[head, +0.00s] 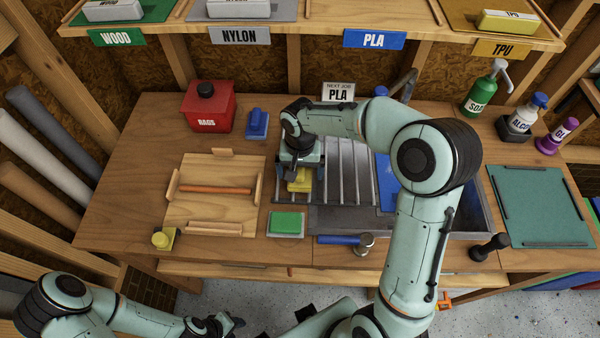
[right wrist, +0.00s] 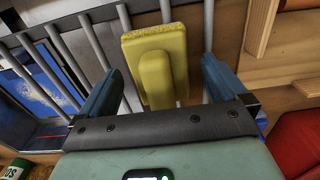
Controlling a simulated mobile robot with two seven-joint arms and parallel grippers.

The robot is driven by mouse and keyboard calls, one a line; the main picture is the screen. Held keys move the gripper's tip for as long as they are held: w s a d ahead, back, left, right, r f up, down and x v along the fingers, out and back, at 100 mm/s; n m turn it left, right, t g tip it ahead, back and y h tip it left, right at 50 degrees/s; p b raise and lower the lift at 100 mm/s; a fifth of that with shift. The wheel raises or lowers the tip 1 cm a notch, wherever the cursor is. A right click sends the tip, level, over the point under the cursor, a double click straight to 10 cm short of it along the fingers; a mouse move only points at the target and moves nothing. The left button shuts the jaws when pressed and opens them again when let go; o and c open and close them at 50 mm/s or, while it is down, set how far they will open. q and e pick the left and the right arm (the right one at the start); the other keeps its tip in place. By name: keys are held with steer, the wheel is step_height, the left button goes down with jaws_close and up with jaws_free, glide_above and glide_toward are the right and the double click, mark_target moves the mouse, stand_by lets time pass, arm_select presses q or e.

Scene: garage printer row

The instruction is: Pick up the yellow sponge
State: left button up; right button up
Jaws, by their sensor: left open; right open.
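The yellow sponge (head: 299,184) lies on the metal bars of a rack (head: 347,170) at the left end of the sink. In the right wrist view the sponge (right wrist: 154,48) has a raised, rounded block on its face. My right gripper (head: 302,177) is open and over the sponge, pointing down. In the right wrist view its two blue fingers stand on either side of the sponge's near end, with gaps on both sides. My left gripper (head: 228,322) is open and empty, low in front of the bench.
A wooden board (head: 190,210) with a copper rod lies left of the rack. My right arm hides part of the sink.

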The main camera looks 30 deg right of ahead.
steer(key=c, duration=1.1)
steer(key=shift+c, duration=0.2)
arm_select(q)
steer(key=w+r+p, duration=0.2)
steer(key=w+r, duration=0.1)
arm_select(e)
step_height(320, 180, up, 20)
